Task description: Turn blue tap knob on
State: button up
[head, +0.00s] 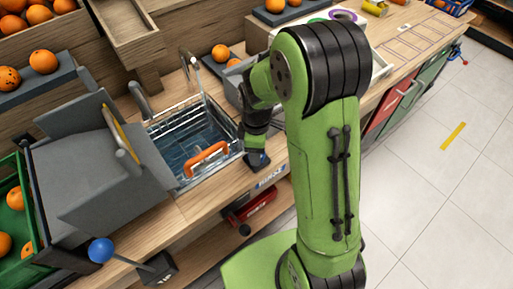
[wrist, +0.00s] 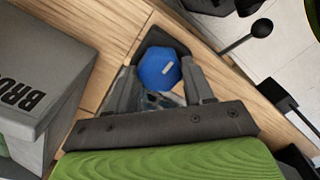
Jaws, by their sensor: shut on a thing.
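The blue tap knob (wrist: 157,66) is a faceted blue piece with a small white mark on its top, seen in the wrist view. My gripper (wrist: 162,80) is shut on it, with a grey finger on each side. In the head view my gripper (head: 257,160) points down at the counter just right of the sink, and my green arm comes in from the right. I cannot make out the knob clearly in the head view, as the gripper covers it.
A grey box with dark letters (wrist: 38,92) stands close to my gripper in the wrist view. A grey machine (head: 95,175) and a blue-ball lever (head: 102,250) stand at the left. Shelves with oranges line the back. Open floor (head: 440,200) lies at the right.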

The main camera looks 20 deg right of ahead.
dwell(0.4)
jog(key=o, duration=1)
jog(key=shift+o, duration=0.2)
notch_tip(320, 180, up, 16)
jog(key=p, duration=0.4)
jog(key=shift+f, duration=0.1)
jog(key=s+r+m+t, duration=0.2)
jog(key=s+r+m, duration=0.1)
jog(key=s+m, duration=0.3)
jog(key=s+r+m+t, duration=0.3)
jog(key=s+m, duration=0.3)
jog(key=s, duration=0.5)
jog(key=shift+s+r+m+t, duration=0.3)
jog(key=shift+r, duration=0.05)
